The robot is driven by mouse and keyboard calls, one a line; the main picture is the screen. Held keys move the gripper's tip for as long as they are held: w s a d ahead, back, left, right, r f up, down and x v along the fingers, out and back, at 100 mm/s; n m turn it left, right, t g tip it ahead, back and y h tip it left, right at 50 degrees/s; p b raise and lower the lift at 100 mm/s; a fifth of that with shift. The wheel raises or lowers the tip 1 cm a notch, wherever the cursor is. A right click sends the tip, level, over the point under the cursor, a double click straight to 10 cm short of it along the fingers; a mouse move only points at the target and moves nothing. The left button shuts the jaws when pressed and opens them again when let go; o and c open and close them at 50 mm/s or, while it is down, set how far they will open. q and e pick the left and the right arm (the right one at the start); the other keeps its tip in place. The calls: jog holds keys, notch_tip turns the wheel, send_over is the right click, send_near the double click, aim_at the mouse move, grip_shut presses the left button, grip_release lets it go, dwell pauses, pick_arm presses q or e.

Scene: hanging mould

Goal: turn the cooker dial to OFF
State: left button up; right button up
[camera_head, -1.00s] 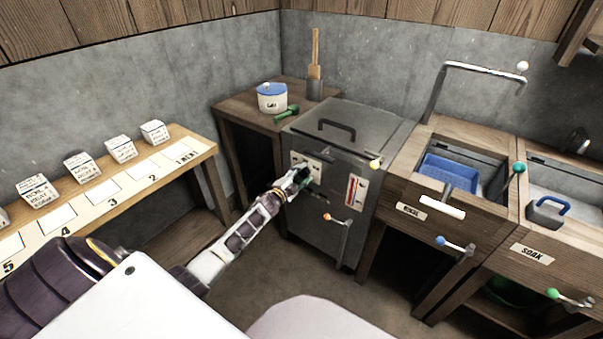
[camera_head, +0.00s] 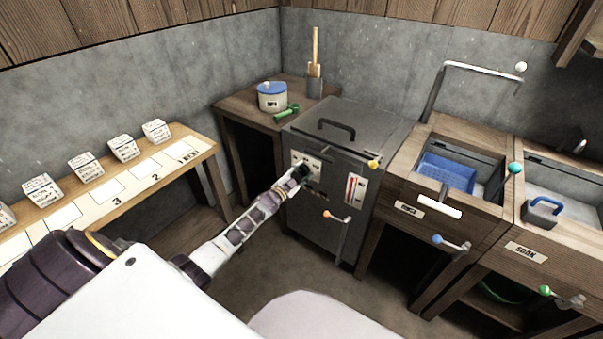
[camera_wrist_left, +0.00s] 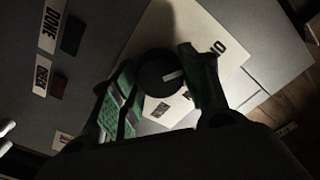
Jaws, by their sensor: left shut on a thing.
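The grey cooker (camera_head: 318,215) stands in the corner with a pale dial plate on its front. My left gripper (camera_head: 300,174) reaches to that plate from the left and hides most of the dial in the head view. In the left wrist view the round black dial (camera_wrist_left: 157,72) sits between the two green fingers of my left gripper (camera_wrist_left: 160,88), which are shut on it. The white mark on the dial points toward the right finger. Lettering beginning with O shows beyond that finger, partly hidden. My right gripper is not in view.
A side table with a blue-lidded pot (camera_head: 272,97) stands left of the cooker. The rinse basin (camera_head: 448,172) stands to the right. Small labelled boxes line a bench at left.

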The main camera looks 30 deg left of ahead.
pick_arm(q)
jog(key=o, duration=1)
jog(key=s+a, duration=0.1)
jog(key=s, duration=1.1)
dwell(0.5)
jog(key=shift+f, duration=0.15)
dwell(0.6)
